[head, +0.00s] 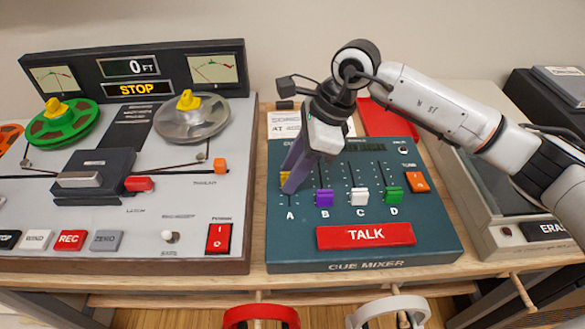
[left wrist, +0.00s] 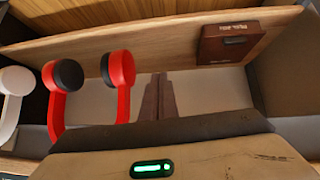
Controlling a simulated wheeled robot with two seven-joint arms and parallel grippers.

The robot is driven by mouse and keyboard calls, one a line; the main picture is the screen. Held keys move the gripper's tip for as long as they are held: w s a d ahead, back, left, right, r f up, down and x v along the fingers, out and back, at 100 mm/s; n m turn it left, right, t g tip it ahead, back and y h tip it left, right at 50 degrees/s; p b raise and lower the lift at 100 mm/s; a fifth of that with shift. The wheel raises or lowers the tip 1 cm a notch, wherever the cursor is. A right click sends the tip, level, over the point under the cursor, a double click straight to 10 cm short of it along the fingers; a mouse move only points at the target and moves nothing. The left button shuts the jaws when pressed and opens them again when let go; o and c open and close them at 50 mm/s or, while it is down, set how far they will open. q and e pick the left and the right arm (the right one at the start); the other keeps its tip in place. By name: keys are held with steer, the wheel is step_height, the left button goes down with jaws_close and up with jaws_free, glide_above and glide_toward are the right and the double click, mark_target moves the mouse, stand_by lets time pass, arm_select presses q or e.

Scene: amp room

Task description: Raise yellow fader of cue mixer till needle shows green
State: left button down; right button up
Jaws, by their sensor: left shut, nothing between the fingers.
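The cue mixer (head: 280,235) is a dark teal panel with faders A to D. The yellow fader (head: 284,176) in column A is mostly hidden by my right gripper (head: 289,186), whose fingertips are down at it. I cannot tell whether they grip it or just touch it. The yellow cap shows higher up than the purple fader (head: 324,197), white fader (head: 360,197) and green fader (head: 394,195). No needle shows on the mixer; my right gripper and wrist cover part of its top. My left gripper (left wrist: 158,97) is shut and empty in the left wrist view.
A tape deck (head: 130,225) with two needle meters stands left of the mixer. A red TALK button (head: 365,235) and an orange switch (head: 417,181) are on the mixer. Red headphones (left wrist: 119,85) hang below, near a brown box (left wrist: 231,43).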

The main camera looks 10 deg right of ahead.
jaws_close()
steer(key=shift+s+f+b, duration=0.15)
steer(key=shift+s+b, duration=0.1)
steer(key=shift+b, duration=0.2)
steer(key=shift+s+a+r, duration=0.1)
steer(key=shift+s+r, duration=0.15)
steer(key=shift+c, duration=0.6)
jaws_free()
steer(key=shift+w, duration=0.1)
steer(key=shift+o, duration=0.6)
